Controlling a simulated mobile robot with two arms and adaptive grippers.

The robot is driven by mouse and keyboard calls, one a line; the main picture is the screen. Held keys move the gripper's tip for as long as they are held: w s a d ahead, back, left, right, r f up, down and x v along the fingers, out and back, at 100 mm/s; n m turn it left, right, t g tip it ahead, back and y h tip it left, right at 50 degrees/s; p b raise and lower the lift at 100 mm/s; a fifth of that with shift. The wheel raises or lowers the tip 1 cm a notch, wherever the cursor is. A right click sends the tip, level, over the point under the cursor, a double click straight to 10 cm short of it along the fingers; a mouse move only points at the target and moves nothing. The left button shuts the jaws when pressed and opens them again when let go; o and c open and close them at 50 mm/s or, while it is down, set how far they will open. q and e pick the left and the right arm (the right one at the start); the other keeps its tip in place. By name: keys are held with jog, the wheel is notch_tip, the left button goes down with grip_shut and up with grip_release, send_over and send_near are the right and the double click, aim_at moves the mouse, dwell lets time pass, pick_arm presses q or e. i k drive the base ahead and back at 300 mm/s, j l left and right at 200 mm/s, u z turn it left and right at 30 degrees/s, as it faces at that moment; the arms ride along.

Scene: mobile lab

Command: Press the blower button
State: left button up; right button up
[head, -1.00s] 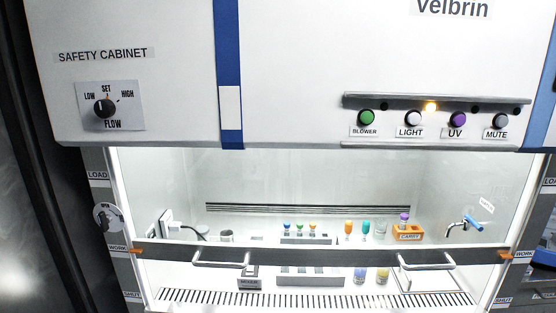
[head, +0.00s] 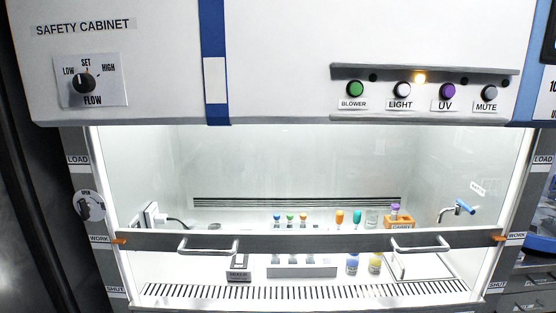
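The green blower button (head: 355,89) is the leftmost button on the control panel of the safety cabinet (head: 285,60) in the head view, above a label reading BLOWER. To its right are the white light button (head: 403,90), the purple UV button (head: 447,91) and the grey mute button (head: 489,93). A small lamp (head: 420,78) glows yellow above the light button; the lamp above the blower button is dark. Neither of my grippers is in view.
A flow knob (head: 84,83) is on the upper left panel. Below, the sash bar (head: 320,243) with two handles crosses the lit chamber. Inside are vials, racks, an orange carrier (head: 400,223) and a blue-handled tap (head: 464,207). The space before the panel looks clear.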

aim_at(356, 89)
jog(key=k+l, duration=0.2)
jog(key=l, duration=0.15)
jog(key=k+l, duration=0.2)
jog(key=l, duration=0.15)
jog(key=k+l, duration=0.25)
jog(key=l+z, duration=0.05)
